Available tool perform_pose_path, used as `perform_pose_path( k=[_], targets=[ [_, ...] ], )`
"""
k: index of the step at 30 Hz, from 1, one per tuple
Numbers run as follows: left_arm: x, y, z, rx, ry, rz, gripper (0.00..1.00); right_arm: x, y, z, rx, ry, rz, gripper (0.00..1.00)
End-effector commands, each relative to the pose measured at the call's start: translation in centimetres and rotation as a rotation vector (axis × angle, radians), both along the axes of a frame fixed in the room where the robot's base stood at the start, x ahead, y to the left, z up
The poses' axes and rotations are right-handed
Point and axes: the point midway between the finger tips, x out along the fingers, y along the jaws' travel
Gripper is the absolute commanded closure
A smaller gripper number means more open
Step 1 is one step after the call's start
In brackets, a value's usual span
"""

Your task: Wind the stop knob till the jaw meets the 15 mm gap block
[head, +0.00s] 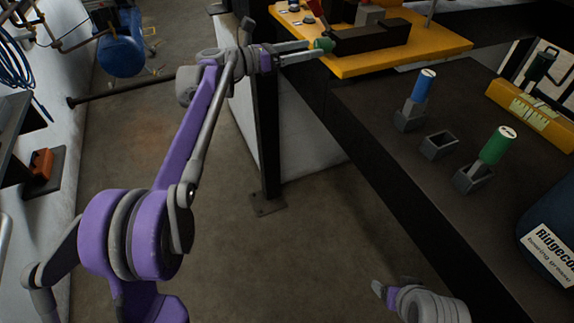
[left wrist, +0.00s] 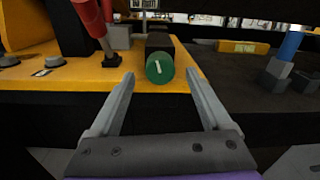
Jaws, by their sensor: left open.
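The green stop knob (head: 323,44) sits at the near-left end of a dark stepped block (head: 370,38) on the yellow plate (head: 440,42). In the left wrist view the knob (left wrist: 160,68) faces me, with a slightly tilted white mark. My left gripper (head: 312,49) is open at the knob. Its fingertips (left wrist: 160,76) lie either side of the knob, with a gap on both sides. A grey block (left wrist: 118,37) stands behind and left of the knob; I cannot tell whether it is the gap block. The jaw's contact is not clear. Part of my right gripper (head: 381,289) shows low; its opening is unclear.
A red handle (left wrist: 94,20) rises left of the knob. On the dark bench (head: 385,105), blue (head: 424,86) and green (head: 495,146) handled tools stand in grey sockets beside an empty socket (head: 438,145). A dark blue container (head: 550,235) stands at right.

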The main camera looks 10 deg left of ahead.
Motion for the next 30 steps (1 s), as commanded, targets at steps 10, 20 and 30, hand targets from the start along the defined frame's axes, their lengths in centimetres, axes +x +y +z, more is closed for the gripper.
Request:
perform_pose_path(
  k=[10, 20, 30],
  targets=[
    [-4.1, 5.9, -0.1, 0.003, -0.002, 0.004, 0.18, -0.4, 0.0, -1.2, 0.000, 0.007, 0.000, 0.18],
    [-8.6, 1.8, -3.7, 0.343, -0.119, -0.056, 0.18, -0.3, 0.0, -0.8, 0.000, 0.005, 0.000, 0.18],
    [-13.8, -0.2, -7.7, 0.668, -0.255, -0.153, 0.18, -0.2, 0.0, -0.6, 0.000, 0.004, 0.000, 0.18]
  ],
)
